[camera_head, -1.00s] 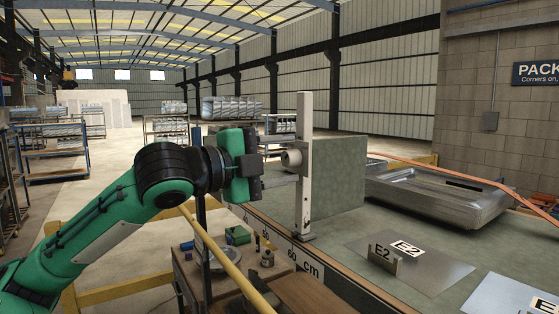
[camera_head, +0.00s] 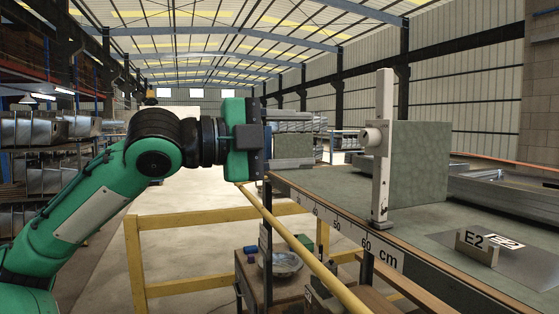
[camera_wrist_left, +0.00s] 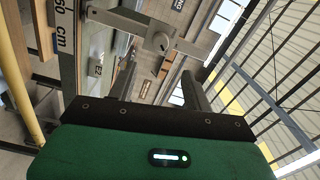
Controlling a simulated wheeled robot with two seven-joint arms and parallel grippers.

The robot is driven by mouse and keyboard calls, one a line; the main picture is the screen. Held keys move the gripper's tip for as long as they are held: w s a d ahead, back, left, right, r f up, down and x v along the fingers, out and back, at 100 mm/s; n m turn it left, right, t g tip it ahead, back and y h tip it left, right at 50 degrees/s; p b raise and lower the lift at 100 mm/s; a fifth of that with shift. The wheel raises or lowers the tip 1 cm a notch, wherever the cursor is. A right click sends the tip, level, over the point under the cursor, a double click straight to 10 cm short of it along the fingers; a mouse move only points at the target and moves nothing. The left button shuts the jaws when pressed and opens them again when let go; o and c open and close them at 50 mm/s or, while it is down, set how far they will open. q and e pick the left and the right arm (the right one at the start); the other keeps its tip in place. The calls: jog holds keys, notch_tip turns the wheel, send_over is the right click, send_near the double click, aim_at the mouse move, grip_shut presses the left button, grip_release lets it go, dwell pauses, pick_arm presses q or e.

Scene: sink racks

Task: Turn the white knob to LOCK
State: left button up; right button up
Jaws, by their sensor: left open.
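The white knob (camera_head: 373,137) sticks out of the side of an upright white post (camera_head: 384,160) at the bench edge. No LOCK marking can be read. My left gripper (camera_head: 308,150) is to the left of the knob at about its height, pointing at it, with a visible gap between. In the left wrist view its two dark fingers (camera_wrist_left: 160,65) are apart with nothing held between them. My right gripper does not show.
The green-topped bench (camera_head: 335,183) has a ruler strip along its front edge. A grey-green block (camera_head: 418,165) stands behind the post, and an E2 plate holder (camera_head: 477,247) lies to the right. A yellow rail (camera_head: 215,215) runs below my arm.

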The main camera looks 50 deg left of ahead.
pick_arm(q)
jog(key=shift+b+v, duration=0.6)
jog(key=shift+v, duration=0.55)
